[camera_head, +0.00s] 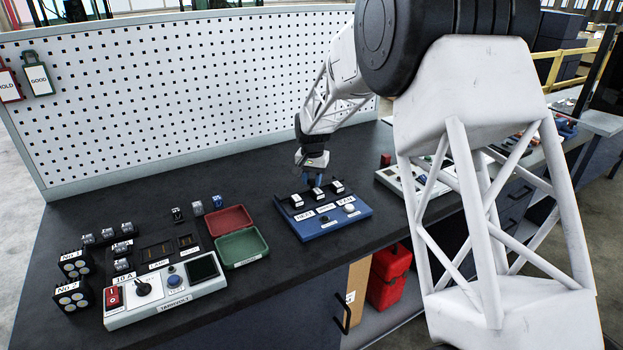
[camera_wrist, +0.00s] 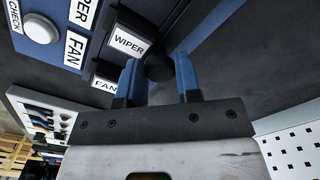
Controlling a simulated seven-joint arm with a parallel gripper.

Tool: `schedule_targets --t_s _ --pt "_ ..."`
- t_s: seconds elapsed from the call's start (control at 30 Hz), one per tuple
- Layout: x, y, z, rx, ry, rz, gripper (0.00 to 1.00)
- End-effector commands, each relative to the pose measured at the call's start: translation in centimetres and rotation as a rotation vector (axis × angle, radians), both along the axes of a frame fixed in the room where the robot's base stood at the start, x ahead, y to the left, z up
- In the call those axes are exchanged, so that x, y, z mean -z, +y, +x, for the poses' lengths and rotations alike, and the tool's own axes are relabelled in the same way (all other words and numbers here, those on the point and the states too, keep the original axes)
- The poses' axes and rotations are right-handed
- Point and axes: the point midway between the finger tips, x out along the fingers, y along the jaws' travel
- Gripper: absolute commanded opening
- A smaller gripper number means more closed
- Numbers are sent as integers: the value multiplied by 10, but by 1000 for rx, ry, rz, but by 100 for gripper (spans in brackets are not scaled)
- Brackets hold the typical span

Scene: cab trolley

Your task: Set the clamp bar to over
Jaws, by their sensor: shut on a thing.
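A blue panel (camera_head: 330,224) stands on the dark bench, with labels such as HEAT, WIPER and FAN. My gripper (camera_head: 314,182) is at the panel's back edge, pointing down. In the wrist view its blue fingers (camera_wrist: 158,75) are shut on a dark round knob (camera_wrist: 158,68), beside a block labelled WIPER (camera_wrist: 128,44). The knob looks like part of the clamp bar, but the bar itself is not clearly seen, and I cannot tell its position. The block labelled FAN (camera_wrist: 104,86) is close by. The wrist view also shows the panel (camera_wrist: 78,14).
A tester box (camera_head: 165,290) with a red switch and black knob stands at the left. A green tray (camera_head: 241,247) with a red lid is left of the panel. A white tray (camera_head: 420,180) stands at the right. A pegboard (camera_head: 190,85) rises behind the bench.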

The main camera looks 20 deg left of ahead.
Motion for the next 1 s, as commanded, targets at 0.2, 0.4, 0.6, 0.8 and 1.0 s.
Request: schedule_targets --t_s 0.2,0.4,0.6,0.8,1.0 --pt "1 -4 -1 2 5 -4 44" --pt "1 -3 -1 1 4 -3 57" --pt "0 -2 0 1 3 -3 57" --pt "-9 -2 0 1 2 -2 57" --pt "-31 -2 0 1 2 -2 57"
